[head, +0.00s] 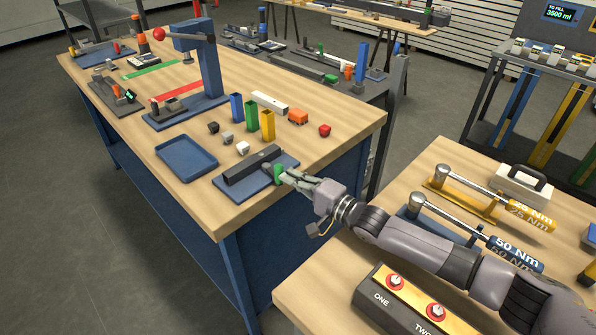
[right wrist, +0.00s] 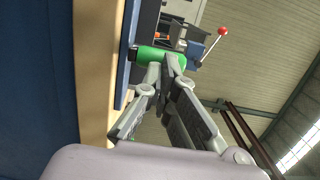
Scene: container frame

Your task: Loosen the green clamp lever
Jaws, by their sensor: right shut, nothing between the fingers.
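The green clamp lever (head: 278,173) is at the right end of a dark bar clamp (head: 247,168) on a blue base plate (head: 228,184), near the bench's front right edge. My right gripper (head: 287,178) reaches in from the right, its fingertips at the green lever. In the right wrist view the green lever (right wrist: 147,54) lies across the tips of my right gripper (right wrist: 168,68). The fingers are shut with nothing between them; whether they touch the lever I cannot tell. My left gripper is not in view.
A blue tray (head: 186,158) lies left of the clamp. A blue press (head: 207,75) stands farther back. A second table with torque wrenches (head: 515,253) is under my right arm.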

